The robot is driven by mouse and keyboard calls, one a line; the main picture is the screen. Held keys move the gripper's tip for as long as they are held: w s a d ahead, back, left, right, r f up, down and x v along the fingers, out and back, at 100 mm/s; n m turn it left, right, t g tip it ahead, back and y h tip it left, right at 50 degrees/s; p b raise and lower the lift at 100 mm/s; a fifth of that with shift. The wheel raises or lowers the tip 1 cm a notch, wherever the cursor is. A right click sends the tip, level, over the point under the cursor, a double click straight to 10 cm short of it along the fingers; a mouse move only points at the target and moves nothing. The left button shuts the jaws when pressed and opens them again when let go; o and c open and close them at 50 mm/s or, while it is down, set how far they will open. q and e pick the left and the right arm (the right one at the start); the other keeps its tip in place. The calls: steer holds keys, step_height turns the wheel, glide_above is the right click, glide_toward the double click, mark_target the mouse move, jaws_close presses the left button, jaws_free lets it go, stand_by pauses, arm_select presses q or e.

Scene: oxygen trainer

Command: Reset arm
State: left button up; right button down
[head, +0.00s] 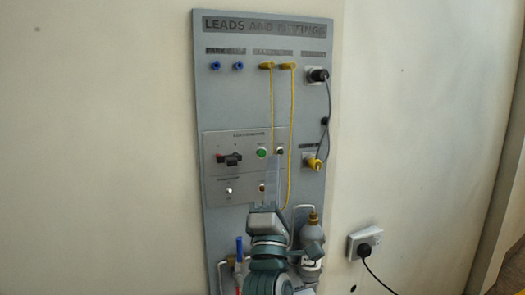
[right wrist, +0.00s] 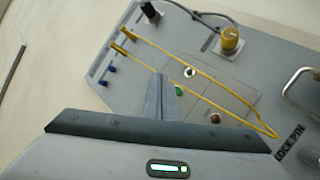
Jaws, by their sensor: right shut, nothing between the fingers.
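My right gripper (head: 272,168) is in front of the grey trainer board (head: 207,120). Its fingers are together and empty, pointing up before the lower right of the control panel. In the right wrist view the closed fingers (right wrist: 162,97) stand in front of the panel, close to the green button (right wrist: 181,91) in the picture. The yellow lead (head: 290,120) hangs in a loop from two yellow plugs and passes beside the fingers; I cannot tell whether they touch. The gripper and wrist hide part of the board's lower middle. My left gripper is not in view.
The panel carries a black switch (head: 229,158). Blue plugs (head: 238,66) sit at upper left. A black cable runs to a yellow connector (head: 311,162). A grey cylinder (head: 312,238) and blue-handled valve (head: 239,250) flank my wrist. A wall socket (head: 366,240) is at right.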

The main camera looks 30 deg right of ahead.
steer(key=shift+s, duration=0.25)
steer(key=shift+f, duration=0.1)
stand_by(0.3)
